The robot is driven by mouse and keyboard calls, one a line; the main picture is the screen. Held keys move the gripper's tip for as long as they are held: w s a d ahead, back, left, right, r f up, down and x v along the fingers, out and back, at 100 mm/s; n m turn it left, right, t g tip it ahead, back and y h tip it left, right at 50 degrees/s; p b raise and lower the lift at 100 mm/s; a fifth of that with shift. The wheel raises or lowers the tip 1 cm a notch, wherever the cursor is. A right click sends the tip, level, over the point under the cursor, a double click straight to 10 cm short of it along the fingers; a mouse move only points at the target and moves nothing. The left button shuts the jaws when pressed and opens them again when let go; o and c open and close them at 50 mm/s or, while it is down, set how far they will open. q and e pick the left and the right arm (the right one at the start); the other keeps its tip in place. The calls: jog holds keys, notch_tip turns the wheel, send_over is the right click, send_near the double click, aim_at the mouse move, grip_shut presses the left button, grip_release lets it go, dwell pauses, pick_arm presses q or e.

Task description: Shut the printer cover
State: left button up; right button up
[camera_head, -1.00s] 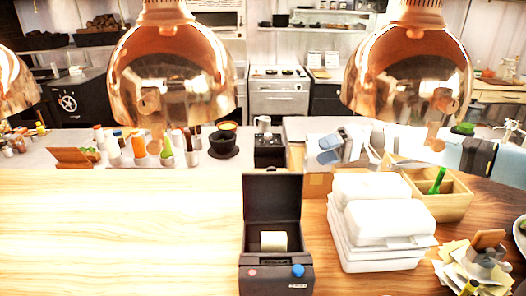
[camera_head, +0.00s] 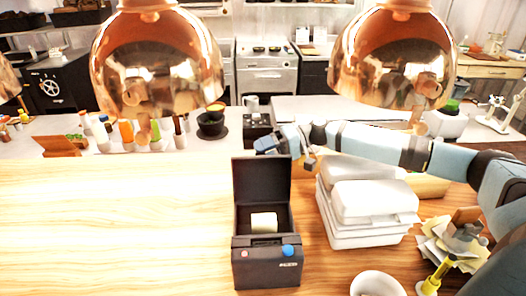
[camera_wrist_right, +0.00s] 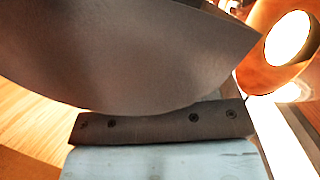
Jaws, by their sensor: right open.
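The black printer (camera_head: 266,262) stands on the wooden counter, with a blue button at its front right. Its cover (camera_head: 261,180) is open and stands upright at the back. A white paper roll (camera_head: 264,223) sits exposed inside. My right gripper (camera_head: 284,143) is open, just behind and above the cover's top right corner in the picture. It appears apart from the cover, but the exact gap is hard to tell. The right wrist view is mostly filled by a close, dark curved surface that I cannot identify for sure. My left gripper is not in view.
White takeaway boxes (camera_head: 367,204) are stacked right of the printer, below my right arm. A white bowl (camera_head: 378,285) stands at the front. Copper lamps (camera_head: 157,65) hang above. The counter left of the printer (camera_head: 120,220) is clear.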

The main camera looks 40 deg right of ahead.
jog(key=shift+w+a+f, duration=0.1)
jog(key=shift+a, duration=0.1)
grip_shut()
